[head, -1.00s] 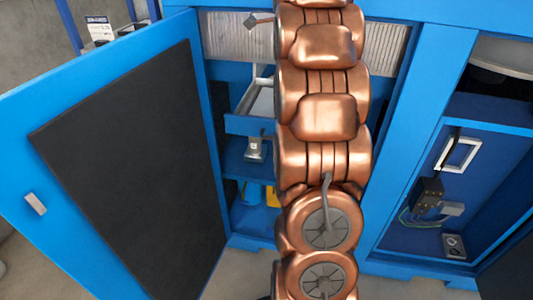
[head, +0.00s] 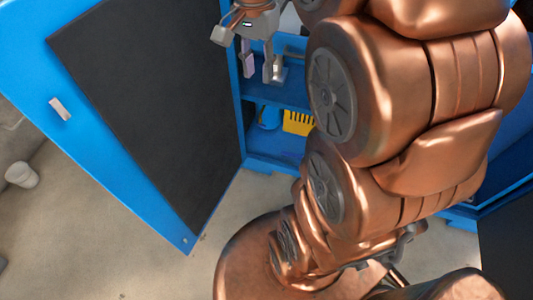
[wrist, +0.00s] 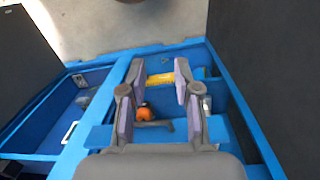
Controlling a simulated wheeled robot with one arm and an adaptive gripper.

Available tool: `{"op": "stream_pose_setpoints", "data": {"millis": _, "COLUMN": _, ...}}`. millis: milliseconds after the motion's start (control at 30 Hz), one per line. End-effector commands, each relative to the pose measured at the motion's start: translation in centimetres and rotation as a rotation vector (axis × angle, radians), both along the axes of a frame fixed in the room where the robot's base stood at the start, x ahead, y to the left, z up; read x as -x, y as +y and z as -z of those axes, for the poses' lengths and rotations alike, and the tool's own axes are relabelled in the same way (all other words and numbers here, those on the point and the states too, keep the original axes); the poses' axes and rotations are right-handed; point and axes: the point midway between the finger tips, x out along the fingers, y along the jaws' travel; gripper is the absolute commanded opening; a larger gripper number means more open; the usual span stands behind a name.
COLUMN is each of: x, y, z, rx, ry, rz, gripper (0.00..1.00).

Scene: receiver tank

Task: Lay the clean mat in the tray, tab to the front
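My gripper (head: 260,68) hangs in front of the open blue cabinet, near the top of the picture in the head view. In the wrist view its two fingers (wrist: 153,82) stand apart with nothing held between them. Through the gap I see the cabinet's inside, with a round orange thing (wrist: 144,113) on a dark bar or handle and a yellow item (wrist: 160,79) farther off. I cannot make out the clean mat or its tab in either view. I cannot pick out the tray for certain; my arm covers much of the cabinet in the head view.
The cabinet door (head: 120,140), blue with a black inner panel, stands open to the left, close to my gripper. A slotted yellow item (head: 298,122) sits low in the cabinet beside a round blue thing (head: 267,116). A white cylinder (head: 22,174) stands on the floor far left.

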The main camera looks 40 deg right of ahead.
Motion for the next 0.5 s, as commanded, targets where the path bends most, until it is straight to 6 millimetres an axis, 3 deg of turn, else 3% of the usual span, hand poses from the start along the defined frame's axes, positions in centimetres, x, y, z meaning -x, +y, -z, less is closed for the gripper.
{"op": "stream_pose_setpoints", "data": {"millis": 33, "x": 1.4, "y": 1.4, "z": 0.9, "rx": -0.009, "ry": 0.008, "rz": -0.094, "gripper": 0.32}}
{"op": "stream_pose_setpoints", "data": {"millis": 200, "x": 5.5, "y": 5.0, "z": 3.8, "rx": -0.037, "ry": 0.022, "rz": -0.419, "gripper": 0.32}}
{"op": "stream_pose_setpoints", "data": {"millis": 500, "x": 13.2, "y": 9.0, "z": 9.1, "rx": -0.089, "ry": 0.051, "rz": -0.942, "gripper": 0.32}}
